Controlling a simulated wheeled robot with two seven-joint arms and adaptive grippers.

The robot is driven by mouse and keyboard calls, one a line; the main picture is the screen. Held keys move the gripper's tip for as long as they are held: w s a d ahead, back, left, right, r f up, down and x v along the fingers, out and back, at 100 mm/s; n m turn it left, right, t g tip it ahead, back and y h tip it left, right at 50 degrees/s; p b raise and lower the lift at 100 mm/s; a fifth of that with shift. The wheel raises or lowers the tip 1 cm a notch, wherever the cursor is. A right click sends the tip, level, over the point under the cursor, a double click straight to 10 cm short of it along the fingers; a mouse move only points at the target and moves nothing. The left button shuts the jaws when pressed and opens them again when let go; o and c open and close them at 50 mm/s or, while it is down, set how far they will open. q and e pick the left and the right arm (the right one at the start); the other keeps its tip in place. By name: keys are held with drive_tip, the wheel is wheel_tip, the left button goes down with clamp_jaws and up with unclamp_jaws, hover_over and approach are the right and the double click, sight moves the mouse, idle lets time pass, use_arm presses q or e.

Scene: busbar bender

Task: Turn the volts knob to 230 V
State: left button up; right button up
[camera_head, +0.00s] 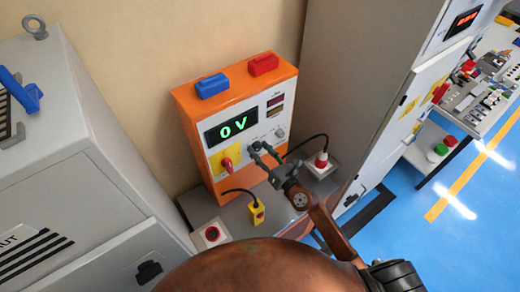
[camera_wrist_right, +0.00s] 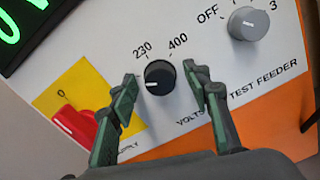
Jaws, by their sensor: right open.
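The volts knob (camera_wrist_right: 160,78) is a round black knob with a white mark on the orange and white test feeder (camera_head: 237,125). In the right wrist view its mark points left, below the printed 230; 400 is printed to its upper right. My right gripper (camera_head: 262,151) is open in front of the panel, its fingers on either side of the knob. A gap shows between each finger and the knob. In the head view the gripper largely covers the knob. The green display (camera_head: 232,126) reads 0 V. My left gripper is not in view.
A red switch on a yellow plate (camera_wrist_right: 75,123) sits left of the knob. A grey selector knob (camera_wrist_right: 248,23) marked OFF is at the upper right. Grey cabinets flank the feeder.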

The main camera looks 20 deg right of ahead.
drive_tip(key=shift+c, duration=0.3)
drive_tip(key=c, duration=1.1)
drive_tip(key=shift+m, duration=0.3)
drive_tip(key=m+p, duration=0.2)
drive_tip(key=m, duration=0.3)
drive_tip(key=shift+m, duration=0.3)
drive_tip(key=m+p, duration=0.1)
drive_tip(key=m, duration=0.4)
drive_tip(key=shift+p, duration=0.35)
drive_tip(key=shift+f+m, duration=0.1)
drive_tip(key=shift+m, duration=0.3)
drive_tip(key=o, duration=1.2)
drive_tip(key=shift+c, duration=0.2)
